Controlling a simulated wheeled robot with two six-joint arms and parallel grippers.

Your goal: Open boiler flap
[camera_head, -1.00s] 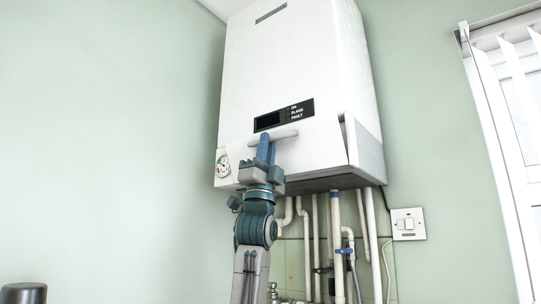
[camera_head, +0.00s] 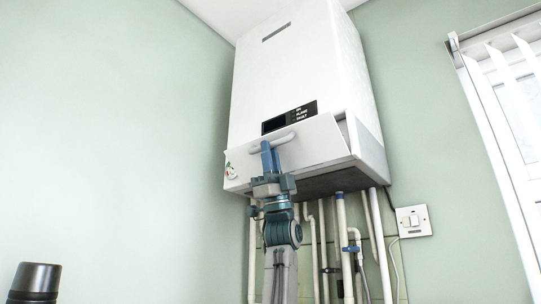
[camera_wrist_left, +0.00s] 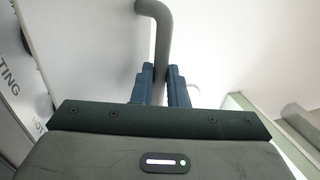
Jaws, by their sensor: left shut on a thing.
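The white boiler (camera_head: 290,75) hangs on the wall in the head view. Its flap (camera_head: 315,143) at the lower front is tilted outward at the top, with a gap at its right side. My left gripper (camera_head: 270,158) comes up from below and is shut on the flap's bar handle (camera_head: 280,141). In the left wrist view, the grey handle (camera_wrist_left: 164,45) runs between the two blue fingers of my left gripper (camera_wrist_left: 161,82). A round gauge (camera_head: 230,171) shows partly at the lower left of the boiler. My right gripper is not in view.
Several pipes (camera_head: 340,235) run down below the boiler, close to my left arm. A white wall switch (camera_head: 412,221) is to the right. A window with blinds (camera_head: 505,110) is at the far right. A dark cylinder (camera_head: 35,280) stands at the bottom left.

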